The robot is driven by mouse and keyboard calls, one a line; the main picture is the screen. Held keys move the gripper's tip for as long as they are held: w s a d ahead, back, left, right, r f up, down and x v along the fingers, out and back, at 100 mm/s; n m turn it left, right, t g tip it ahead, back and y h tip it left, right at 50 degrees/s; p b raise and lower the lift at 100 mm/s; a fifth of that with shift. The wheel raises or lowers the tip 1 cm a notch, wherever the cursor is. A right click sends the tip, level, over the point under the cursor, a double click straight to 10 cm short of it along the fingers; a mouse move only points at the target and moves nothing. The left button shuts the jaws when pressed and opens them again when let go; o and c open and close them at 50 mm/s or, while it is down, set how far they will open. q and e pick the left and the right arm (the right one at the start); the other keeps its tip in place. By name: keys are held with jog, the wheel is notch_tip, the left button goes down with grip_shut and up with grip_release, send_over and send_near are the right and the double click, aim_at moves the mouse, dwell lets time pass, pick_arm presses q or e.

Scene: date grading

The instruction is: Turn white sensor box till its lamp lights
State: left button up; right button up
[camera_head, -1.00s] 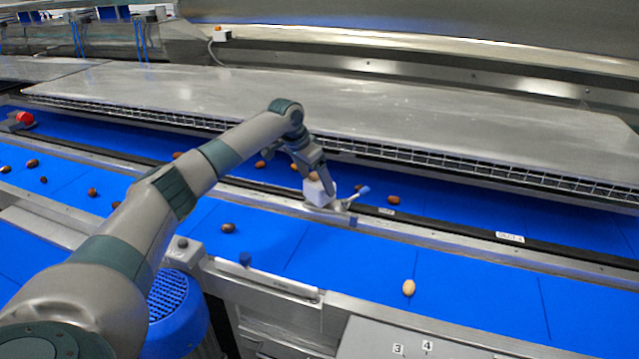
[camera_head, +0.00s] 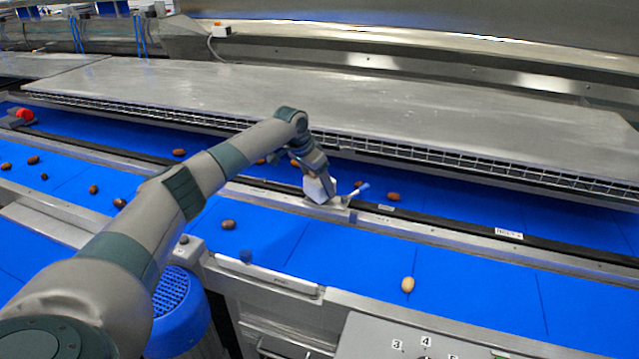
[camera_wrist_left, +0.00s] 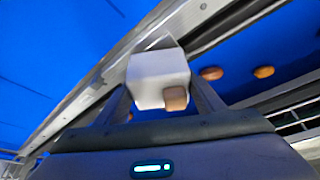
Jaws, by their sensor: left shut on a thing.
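The white sensor box (camera_head: 317,190) sits on the metal rail between the two blue belts, beside a small blue-tipped lever (camera_head: 358,190). My left gripper (camera_head: 318,178) comes down on it from above and is shut on it. In the left wrist view the white box (camera_wrist_left: 156,72) is between the two fingers. A small tan block (camera_wrist_left: 175,98) shows on its near face; I cannot tell whether this is the lamp, and no clear glow shows on the box. My right gripper is not in view.
Brown dates (camera_head: 228,225) lie scattered on the blue belts, with a paler one (camera_head: 408,284) on the near belt. A wide steel cover (camera_head: 330,100) with a mesh edge overhangs the far belt. A panel with numbered marks (camera_head: 400,340) is at the front.

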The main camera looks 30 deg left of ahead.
pick_arm(q)
jog(key=shift+r+n+p, duration=0.2)
jog(key=shift+n+p, duration=0.4)
jog(key=shift+p, duration=0.35)
jog(key=n+y+p, duration=0.1)
jog(key=n+p, duration=0.2)
jog(key=p, duration=0.1)
jog(key=shift+y, duration=0.4)
jog(key=shift+f+n+y+p, duration=0.15)
jog(key=shift+n+y+p, duration=0.15)
jog(key=shift+n+p, duration=0.75)
jog(key=o, duration=1.1)
jog(key=shift+c, duration=0.2)
